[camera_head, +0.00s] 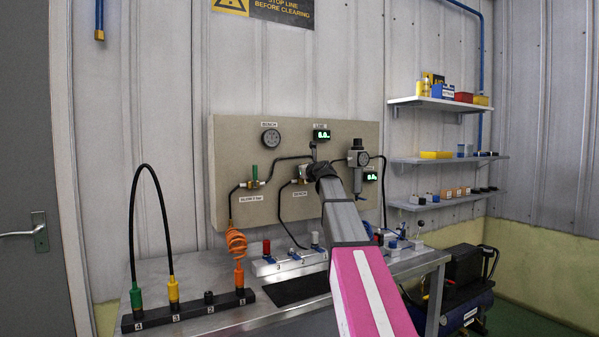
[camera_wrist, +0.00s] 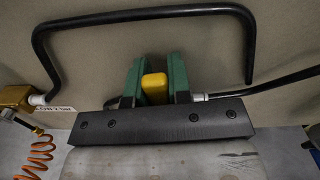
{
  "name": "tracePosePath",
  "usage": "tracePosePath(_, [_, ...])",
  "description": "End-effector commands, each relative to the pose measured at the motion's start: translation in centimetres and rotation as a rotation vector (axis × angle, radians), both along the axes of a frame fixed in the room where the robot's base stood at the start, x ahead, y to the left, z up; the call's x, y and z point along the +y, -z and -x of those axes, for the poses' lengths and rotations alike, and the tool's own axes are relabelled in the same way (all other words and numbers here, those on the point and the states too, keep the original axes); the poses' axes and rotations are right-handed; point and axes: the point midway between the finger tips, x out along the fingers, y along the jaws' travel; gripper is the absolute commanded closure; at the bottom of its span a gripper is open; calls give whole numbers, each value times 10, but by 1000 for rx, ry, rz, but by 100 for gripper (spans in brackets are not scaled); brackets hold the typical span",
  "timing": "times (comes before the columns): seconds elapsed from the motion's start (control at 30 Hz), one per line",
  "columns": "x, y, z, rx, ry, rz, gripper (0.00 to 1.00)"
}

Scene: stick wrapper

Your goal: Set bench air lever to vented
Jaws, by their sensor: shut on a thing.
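My gripper (camera_wrist: 153,86), with green fingers, is shut on a yellow lever handle (camera_wrist: 154,88) in front of the beige panel (camera_wrist: 190,50). In the head view my gripper (camera_head: 312,172) is at the panel, beside a fitting above the label reading BENCH (camera_head: 300,194). My arm and gripper cover the lever in that view. The fingers hide most of the lever body, so I cannot tell which position it is in. A round gauge labelled BENCH (camera_head: 270,138) hangs on the panel; its needle is too small to read.
Black hoses cross the panel around my gripper. An orange coiled hose (camera_head: 237,243) hangs at left over a black coupling block (camera_head: 190,310). A filter regulator (camera_head: 358,160) stands close right of my arm. Shelves (camera_head: 450,158) are farther right.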

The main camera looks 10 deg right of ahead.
Motion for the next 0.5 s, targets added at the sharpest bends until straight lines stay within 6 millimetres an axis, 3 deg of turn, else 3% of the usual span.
tracePosePath(0.5, [-9, 1, -2, 54, 0, -159, 100])
